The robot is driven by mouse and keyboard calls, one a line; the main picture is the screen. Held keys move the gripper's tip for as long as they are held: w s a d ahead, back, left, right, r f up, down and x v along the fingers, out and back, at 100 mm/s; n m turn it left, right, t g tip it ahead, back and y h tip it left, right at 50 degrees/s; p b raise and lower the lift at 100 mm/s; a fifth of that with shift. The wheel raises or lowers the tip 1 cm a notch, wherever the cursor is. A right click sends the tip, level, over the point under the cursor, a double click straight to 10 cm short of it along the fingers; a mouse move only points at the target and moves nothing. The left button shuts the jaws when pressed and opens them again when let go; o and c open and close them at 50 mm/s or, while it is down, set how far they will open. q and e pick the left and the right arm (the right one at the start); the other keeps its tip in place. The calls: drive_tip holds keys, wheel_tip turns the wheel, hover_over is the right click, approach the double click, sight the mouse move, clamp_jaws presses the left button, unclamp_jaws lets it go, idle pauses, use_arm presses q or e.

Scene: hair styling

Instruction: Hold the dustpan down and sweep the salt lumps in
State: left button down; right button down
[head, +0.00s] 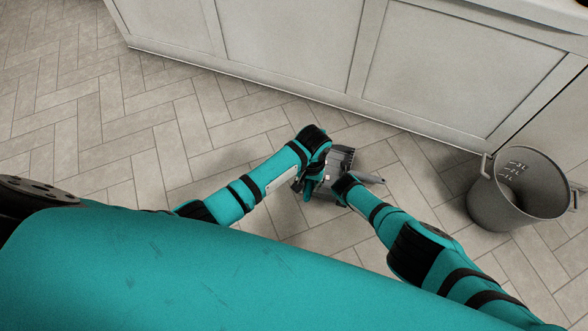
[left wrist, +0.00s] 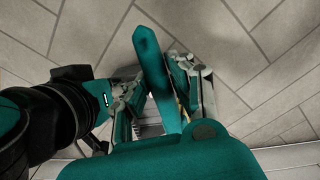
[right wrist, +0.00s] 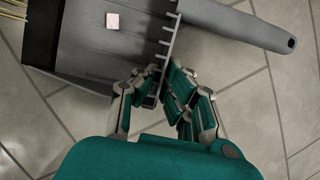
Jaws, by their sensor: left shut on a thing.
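The grey dustpan (head: 342,158) lies on the floor; it also shows in the right wrist view (right wrist: 85,55), its handle (right wrist: 240,25) pointing right. One pale pink salt lump (right wrist: 112,20) is on the pan. My left gripper (head: 303,186) is shut on the teal handle (left wrist: 155,75) of a brush.
A grey bucket (head: 492,205) with level marks stands at the right. White cabinets (head: 290,40) run along the back, behind the pan. The tiled floor (head: 100,140) at the left is clear.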

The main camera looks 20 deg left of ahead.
idle(0.3)
drive_tip(key=c, duration=1.4)
unclamp_jaws()
drive_tip(key=shift+w+r, duration=0.15)
drive_tip(key=shift+r, duration=0.5)
drive_tip(key=shift+s+r, duration=0.45)
drive_tip(key=shift+r, duration=0.1)
drive_tip(key=v, duration=0.9)
drive_tip(key=shift+s+r, duration=0.2)
drive_tip(key=shift+s, duration=0.05)
